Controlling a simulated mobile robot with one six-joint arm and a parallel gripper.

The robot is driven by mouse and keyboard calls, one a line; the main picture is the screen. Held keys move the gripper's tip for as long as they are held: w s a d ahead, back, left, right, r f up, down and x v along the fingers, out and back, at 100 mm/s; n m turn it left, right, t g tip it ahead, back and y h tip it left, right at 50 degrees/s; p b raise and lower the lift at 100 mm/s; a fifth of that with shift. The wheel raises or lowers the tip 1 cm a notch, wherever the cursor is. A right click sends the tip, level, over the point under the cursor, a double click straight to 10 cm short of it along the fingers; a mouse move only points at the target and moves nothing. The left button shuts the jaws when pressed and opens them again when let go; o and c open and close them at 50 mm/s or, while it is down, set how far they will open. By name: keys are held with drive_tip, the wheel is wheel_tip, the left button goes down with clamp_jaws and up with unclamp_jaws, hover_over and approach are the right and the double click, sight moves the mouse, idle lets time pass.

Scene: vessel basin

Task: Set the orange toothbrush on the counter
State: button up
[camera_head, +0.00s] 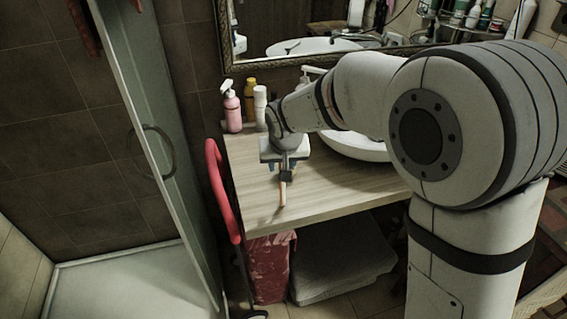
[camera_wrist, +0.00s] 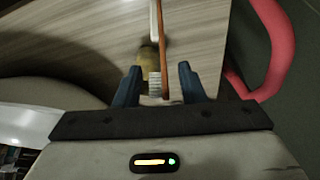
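The orange toothbrush (camera_head: 283,194) shows below my gripper in the head view, over the wooden counter (camera_head: 345,195) near its front edge. In the wrist view, its thin orange handle (camera_wrist: 163,45) runs up the picture, with white bristles near my fingers. My gripper (camera_wrist: 158,72) has its two blue fingers apart, one on each side of the toothbrush head, with gaps visible on both sides. I cannot tell for certain whether the toothbrush lies flat on the counter. A blurred yellowish shape (camera_wrist: 147,58) lies beside the handle.
A pink pump bottle (camera_head: 231,107), a yellow bottle (camera_head: 250,99) and a white bottle (camera_head: 261,106) stand at the counter's back left. A white basin (camera_head: 352,147) is to the right. A red curved rail (camera_head: 222,190) runs along the left edge. The front counter is clear.

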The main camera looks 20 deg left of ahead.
drive_tip(key=v, duration=1.2)
drive_tip(key=s+d+f+m+h, duration=0.1)
drive_tip(key=s+d, duration=0.2)
drive_tip(key=d, duration=0.7)
drive_tip(key=s+d+m, duration=0.2)
drive_tip(key=s+d, duration=0.1)
drive_tip(key=d, duration=0.7)
drive_tip(key=s+d+f+m+g, duration=0.1)
drive_tip(key=s+d+f, duration=0.3)
drive_tip(key=s+d, duration=0.5)
drive_tip(key=shift+s+d+f+h, duration=0.3)
drive_tip(key=shift+s+f+h, duration=0.1)
drive_tip(key=shift+s, duration=0.25)
